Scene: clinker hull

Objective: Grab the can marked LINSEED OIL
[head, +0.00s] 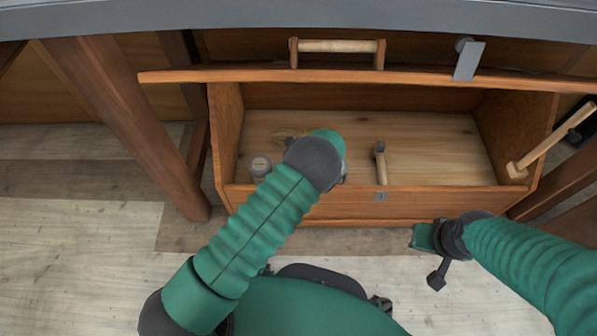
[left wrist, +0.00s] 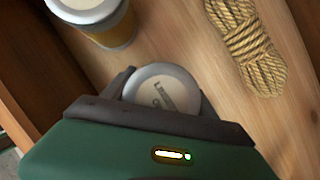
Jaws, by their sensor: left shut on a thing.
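A can with a pale lid (left wrist: 162,88) sits between the dark fingers of my left gripper (left wrist: 170,112) in the left wrist view. Its lid lettering is small and tilted and appears to read LINSEED OIL. The left gripper is shut on this can; the hand hides the can's lower body. In the head view my left arm reaches into the open wooden toolbox (head: 232,130) and covers this can. My right gripper (head: 430,262) is low in front of the toolbox, away from the cans; its finger opening is unclear.
A second can (head: 260,167), with a yellowish body in the left wrist view (left wrist: 100,28), stands close by. A coil of rope (left wrist: 247,45) lies on the other side.

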